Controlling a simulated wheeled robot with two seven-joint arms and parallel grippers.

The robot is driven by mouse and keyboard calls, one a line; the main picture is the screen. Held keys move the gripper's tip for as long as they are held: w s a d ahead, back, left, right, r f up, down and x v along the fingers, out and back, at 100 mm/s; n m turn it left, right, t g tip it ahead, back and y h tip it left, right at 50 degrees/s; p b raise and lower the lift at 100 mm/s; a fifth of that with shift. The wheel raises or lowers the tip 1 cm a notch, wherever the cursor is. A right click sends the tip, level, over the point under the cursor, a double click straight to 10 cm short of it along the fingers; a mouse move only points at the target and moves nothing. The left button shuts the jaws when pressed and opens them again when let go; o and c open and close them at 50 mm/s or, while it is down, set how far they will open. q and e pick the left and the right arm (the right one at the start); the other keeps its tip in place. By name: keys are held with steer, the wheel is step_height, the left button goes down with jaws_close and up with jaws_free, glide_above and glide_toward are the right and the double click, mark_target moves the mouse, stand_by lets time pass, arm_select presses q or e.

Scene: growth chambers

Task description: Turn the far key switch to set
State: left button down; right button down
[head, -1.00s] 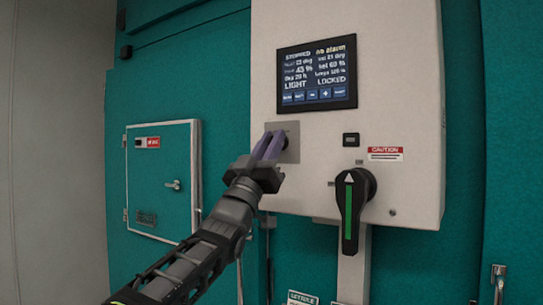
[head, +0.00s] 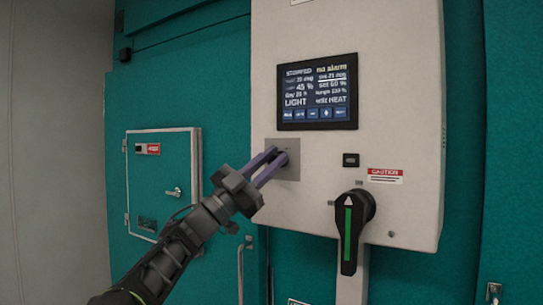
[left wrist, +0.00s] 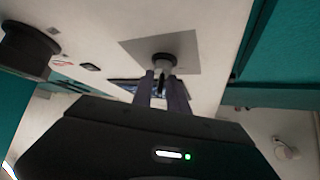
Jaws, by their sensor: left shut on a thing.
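The key switch sits on a square grey plate (head: 291,168) on the white control box. In the left wrist view its round metal barrel and key (left wrist: 164,60) stand out from the plate. My left gripper (head: 276,158) has its purple fingers shut on the key, and in the left wrist view the fingertips (left wrist: 162,82) meet at it. The fingers hide much of the key in the head view. The screen (head: 318,92) above the switch reads "no alarm", with a bottom line that looks like "edit HEAT". My right gripper is not in view.
A black rotary handle with a green stripe (head: 348,230) juts out to the lower right of the switch. A small black button (head: 351,160) and a caution label (head: 385,176) are nearby. A teal hatch door (head: 160,185) is at the left.

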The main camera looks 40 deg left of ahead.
arm_select(q)
steer(key=c, duration=1.6)
jaws_free()
steer(key=shift+w+f, duration=0.1)
steer(key=shift+w, duration=0.05)
steer(key=b+v, duration=0.3)
steer(key=v, duration=0.5)
